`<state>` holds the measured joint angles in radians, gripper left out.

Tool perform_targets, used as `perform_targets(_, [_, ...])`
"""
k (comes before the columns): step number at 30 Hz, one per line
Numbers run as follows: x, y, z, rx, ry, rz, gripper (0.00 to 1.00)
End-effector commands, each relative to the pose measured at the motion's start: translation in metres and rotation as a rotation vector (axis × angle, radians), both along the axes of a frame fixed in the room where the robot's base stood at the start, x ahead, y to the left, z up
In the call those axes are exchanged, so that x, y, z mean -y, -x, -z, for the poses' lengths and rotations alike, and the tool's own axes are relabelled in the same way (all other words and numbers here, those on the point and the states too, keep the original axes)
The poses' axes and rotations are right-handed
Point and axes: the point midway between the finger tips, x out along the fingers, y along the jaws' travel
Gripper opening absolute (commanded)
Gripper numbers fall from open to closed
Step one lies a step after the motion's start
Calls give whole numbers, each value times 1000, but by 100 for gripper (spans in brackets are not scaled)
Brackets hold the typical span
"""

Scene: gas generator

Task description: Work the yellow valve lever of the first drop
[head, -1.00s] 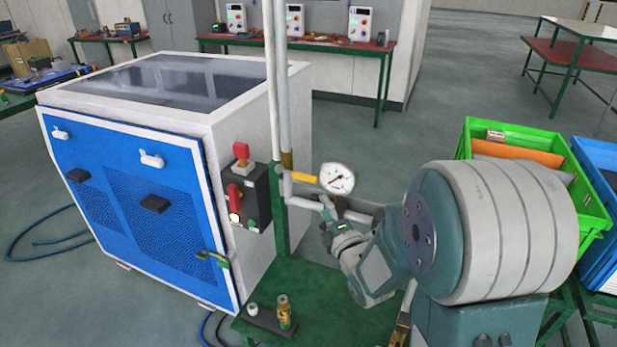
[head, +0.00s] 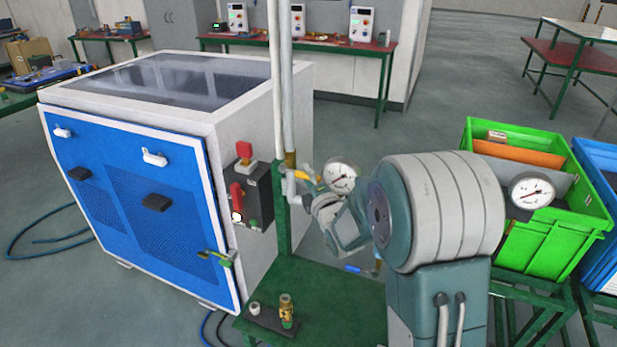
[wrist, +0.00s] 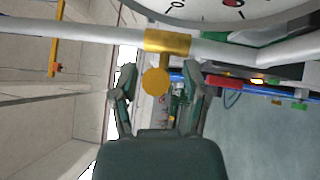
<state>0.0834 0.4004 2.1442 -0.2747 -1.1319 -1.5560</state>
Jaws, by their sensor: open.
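The yellow valve lever (head: 303,176) shows as a short yellow piece beside the vertical pipes in the head view, just left of a round gauge (head: 341,177). My gripper (head: 325,203) is close below and to the right of it, partly overlapped by my arm. In the wrist view my gripper (wrist: 157,88) is open, its two fingers apart. A yellow-brass fitting (wrist: 168,42) wraps a pale pipe, with a round yellow end (wrist: 156,80) showing between the fingers. I cannot tell whether the fingers touch it. Nothing is held.
The blue-fronted cabinet (head: 135,215) stands to the left, with a red-switched control box (head: 250,198) on its side. A green bench (head: 325,300) is below, holding a small bottle (head: 286,311). A second gauge (head: 531,190) and a green crate (head: 555,240) are at right.

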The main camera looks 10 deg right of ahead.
Motion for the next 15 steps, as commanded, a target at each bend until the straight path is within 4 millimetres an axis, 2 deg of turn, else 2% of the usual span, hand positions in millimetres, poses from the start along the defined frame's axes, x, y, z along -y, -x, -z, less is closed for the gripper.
perform_targets(1, [0,0,0,0,0,0,60])
perform_targets(2, [0,0,0,0,0,0,51])
perform_targets(3, [0,0,0,0,0,0,33])
perform_targets(5, [0,0,0,0,0,0,6])
perform_targets(6, [0,0,0,0,0,0,0])
perform_targets(15, [1,0,0,-7,6,2,0])
